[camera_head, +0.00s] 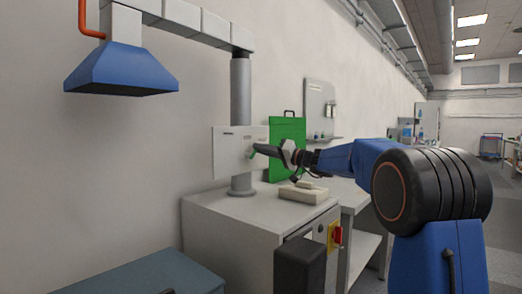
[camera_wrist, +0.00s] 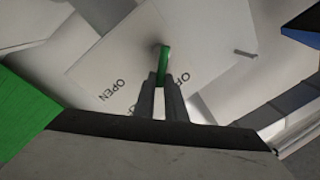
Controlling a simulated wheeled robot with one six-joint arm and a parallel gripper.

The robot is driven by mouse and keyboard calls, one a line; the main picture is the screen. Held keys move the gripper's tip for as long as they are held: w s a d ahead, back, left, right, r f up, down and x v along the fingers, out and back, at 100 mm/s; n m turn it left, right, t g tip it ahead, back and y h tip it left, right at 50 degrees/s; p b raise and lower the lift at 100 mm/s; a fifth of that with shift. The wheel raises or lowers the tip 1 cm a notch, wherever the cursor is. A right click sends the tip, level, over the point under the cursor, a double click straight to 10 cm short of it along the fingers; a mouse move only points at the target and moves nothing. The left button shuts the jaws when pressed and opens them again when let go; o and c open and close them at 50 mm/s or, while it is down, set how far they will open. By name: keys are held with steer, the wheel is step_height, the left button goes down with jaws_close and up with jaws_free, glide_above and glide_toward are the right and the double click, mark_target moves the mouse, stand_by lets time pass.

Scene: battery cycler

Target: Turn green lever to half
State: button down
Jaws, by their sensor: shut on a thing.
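The green lever (camera_wrist: 164,62) sticks out from a white panel (camera_wrist: 120,60) in the wrist view. The panel bears the word OPEN in two places. My gripper (camera_wrist: 165,78) is shut on the lever, with a fingertip on each side of it. In the head view my gripper (camera_head: 256,149) reaches the white panel (camera_head: 226,152) on the grey column, and a bit of the green lever (camera_head: 252,155) shows at the fingertips. The lever's setting is hard to read, as the fingers hide part of the panel's lettering.
A blue hood (camera_head: 122,68) hangs at the upper left. A green board (camera_head: 286,140) stands behind my gripper. A pale block (camera_head: 308,193) lies on the grey cabinet (camera_head: 228,222) below my arm. A red and yellow switch (camera_head: 335,236) is on the cabinet's side.

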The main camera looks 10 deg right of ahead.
stand_by(0.3)
steer(key=c, duration=1.8)
jaws_free()
steer(key=shift+d, duration=0.1)
steer(key=v, duration=1.7)
steer(key=shift+s+d+f, duration=0.1)
steer(key=shift+s+f, duration=0.05)
